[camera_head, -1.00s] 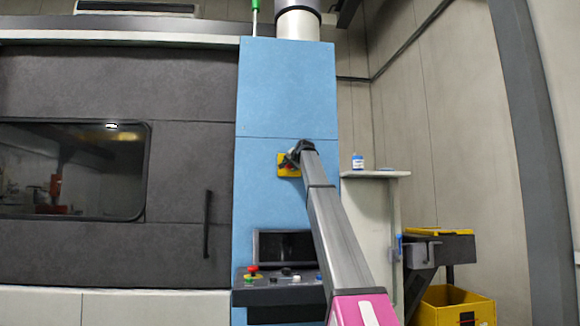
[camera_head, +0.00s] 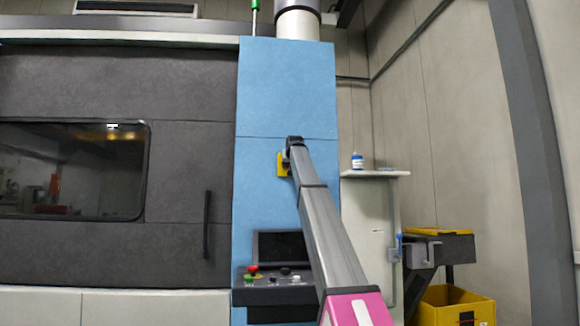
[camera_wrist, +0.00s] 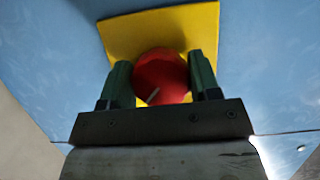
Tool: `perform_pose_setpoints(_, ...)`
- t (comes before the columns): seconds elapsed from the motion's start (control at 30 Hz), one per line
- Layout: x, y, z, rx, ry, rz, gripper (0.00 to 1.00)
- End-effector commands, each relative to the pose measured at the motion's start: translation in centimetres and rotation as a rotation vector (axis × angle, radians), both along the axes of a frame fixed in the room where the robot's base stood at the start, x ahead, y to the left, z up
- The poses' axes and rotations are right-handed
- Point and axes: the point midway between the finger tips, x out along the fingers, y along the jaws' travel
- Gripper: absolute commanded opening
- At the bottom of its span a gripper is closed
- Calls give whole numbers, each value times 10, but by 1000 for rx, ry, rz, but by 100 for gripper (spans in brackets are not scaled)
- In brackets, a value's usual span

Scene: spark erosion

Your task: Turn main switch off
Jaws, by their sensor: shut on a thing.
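The main switch is a round red knob (camera_wrist: 162,76) on a yellow plate (camera_wrist: 200,22), mounted on the blue cabinet panel. A pale mark shows on the lower part of the knob in the wrist view. My gripper (camera_wrist: 161,78) has one green finger on each side of the knob and is shut on it. In the head view the yellow plate (camera_head: 283,165) shows left of the end of my arm, which hides the knob and the gripper there.
The dark control panel (camera_head: 274,280) with buttons and a screen (camera_head: 280,246) sits below on the blue cabinet (camera_head: 270,90). A grey shelf (camera_head: 376,173) with a small blue-and-white bottle (camera_head: 357,161) stands to the right. A yellow bin (camera_head: 450,306) is at lower right.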

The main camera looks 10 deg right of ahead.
Motion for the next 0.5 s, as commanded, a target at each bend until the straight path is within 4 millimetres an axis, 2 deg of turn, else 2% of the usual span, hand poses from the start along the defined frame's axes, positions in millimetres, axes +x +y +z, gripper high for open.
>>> perform_pose_setpoints(0.5,-1,-1,0,-477,0,-1,33)
